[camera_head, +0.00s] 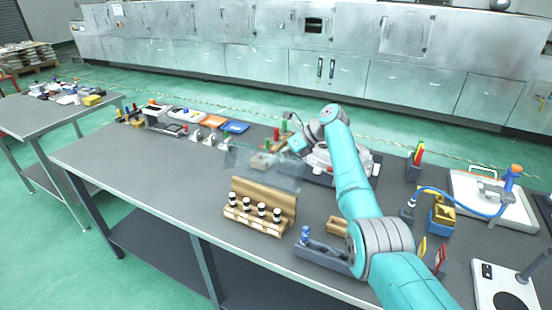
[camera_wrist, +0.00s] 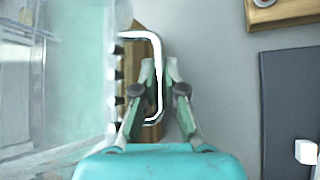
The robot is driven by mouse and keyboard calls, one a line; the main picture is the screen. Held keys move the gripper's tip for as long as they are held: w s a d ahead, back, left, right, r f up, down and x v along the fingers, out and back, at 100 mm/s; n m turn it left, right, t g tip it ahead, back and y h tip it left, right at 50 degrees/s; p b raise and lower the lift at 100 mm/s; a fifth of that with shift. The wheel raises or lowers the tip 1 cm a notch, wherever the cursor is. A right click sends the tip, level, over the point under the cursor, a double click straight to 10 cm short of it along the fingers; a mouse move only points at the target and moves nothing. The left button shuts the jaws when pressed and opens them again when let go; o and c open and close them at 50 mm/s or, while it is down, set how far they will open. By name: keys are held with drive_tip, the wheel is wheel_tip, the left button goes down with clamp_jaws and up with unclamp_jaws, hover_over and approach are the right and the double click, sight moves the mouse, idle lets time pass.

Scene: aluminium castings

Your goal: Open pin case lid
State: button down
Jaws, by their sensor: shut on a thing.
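The pin case is on the workbench in the middle of the head view, its clear lid (camera_head: 240,160) showing as a see-through pane. The lid also fills the left side of the wrist view (camera_wrist: 50,80), close to the camera. A chrome bar handle (camera_wrist: 157,45) stands at the lid's right edge there. My gripper (camera_wrist: 164,72) is shut on the handle, one finger on each side of its long bar. A brown wooden part (camera_wrist: 138,65) with dark round shapes shows behind the handle. In the head view my fingertips are too small to make out.
A wooden rack (camera_head: 262,207) with several black-and-white pins stands in front of the case. A grey tray with a blue knob (camera_head: 318,252) lies near the front edge. Blue (camera_head: 235,127) and orange (camera_head: 213,121) trays lie behind. Bare bench (camera_head: 170,180) is at left.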

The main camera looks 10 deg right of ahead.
drive_tip(key=c, duration=1.5)
unclamp_jaws()
drive_tip(key=shift+r, duration=0.1)
drive_tip(key=v, duration=1.2)
